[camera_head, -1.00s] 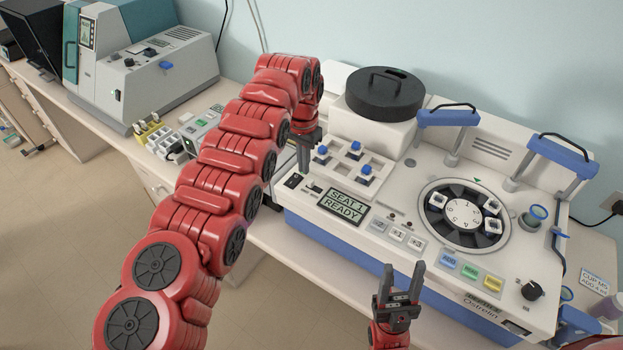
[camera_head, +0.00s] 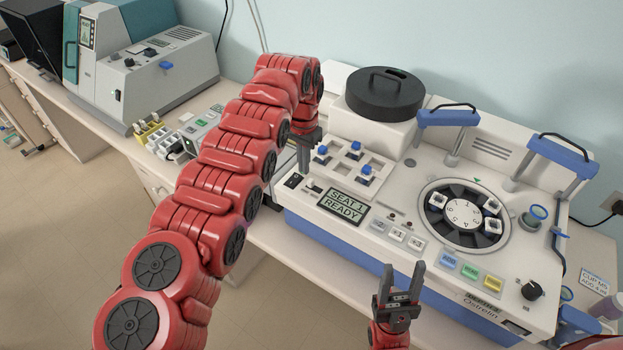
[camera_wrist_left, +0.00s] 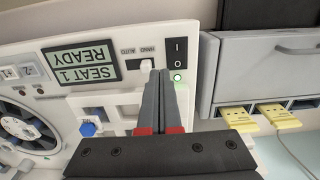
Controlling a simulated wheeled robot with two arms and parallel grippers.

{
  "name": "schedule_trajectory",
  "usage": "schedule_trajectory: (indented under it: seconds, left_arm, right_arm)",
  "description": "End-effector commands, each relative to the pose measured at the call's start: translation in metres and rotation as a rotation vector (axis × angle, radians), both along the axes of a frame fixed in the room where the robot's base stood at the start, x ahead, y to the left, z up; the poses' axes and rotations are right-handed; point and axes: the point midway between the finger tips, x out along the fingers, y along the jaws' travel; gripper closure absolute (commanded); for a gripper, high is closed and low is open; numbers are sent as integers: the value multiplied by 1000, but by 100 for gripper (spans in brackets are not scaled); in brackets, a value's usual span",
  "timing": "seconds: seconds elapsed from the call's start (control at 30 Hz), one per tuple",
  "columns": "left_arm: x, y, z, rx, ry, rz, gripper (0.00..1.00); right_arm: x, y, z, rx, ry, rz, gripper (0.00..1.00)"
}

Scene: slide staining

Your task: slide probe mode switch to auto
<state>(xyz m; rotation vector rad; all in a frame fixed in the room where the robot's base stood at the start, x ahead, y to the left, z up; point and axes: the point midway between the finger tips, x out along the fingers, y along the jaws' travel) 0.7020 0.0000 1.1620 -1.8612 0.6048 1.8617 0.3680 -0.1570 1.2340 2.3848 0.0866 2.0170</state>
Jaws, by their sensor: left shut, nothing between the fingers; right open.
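The probe mode switch (camera_wrist_left: 146,66) is a small white slider knob on the analyser's panel, in the left wrist view. The HAND and AUTO labels beside it appear upside down, and the knob sits by the HAND end. In the head view the switch (camera_head: 314,187) shows left of the "SEAT 1 READY" display (camera_head: 343,206). My left gripper (camera_wrist_left: 161,74) is shut and empty, its tips close beside the knob on the power-rocker side; contact cannot be told. It also shows in the head view (camera_head: 304,172). My right gripper (camera_head: 403,272) is open and empty in front of the machine.
A black power rocker (camera_wrist_left: 177,51) with a lit green lamp lies close to my left fingertips. A recessed holder with blue-topped pieces (camera_head: 352,160) is behind the switch. A carousel (camera_head: 464,242), buttons and a black-lidded housing (camera_head: 385,96) occupy the rest.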

Motion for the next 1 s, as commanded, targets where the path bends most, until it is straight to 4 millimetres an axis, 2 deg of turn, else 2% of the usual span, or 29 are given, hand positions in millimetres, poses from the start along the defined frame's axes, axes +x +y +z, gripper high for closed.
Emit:
schedule_trajectory:
  seconds: [1.0]
  left_arm:
    - [0,0,-27,0,0,0,100]
  right_arm:
    - [0,0,-20,0,0,0,50]
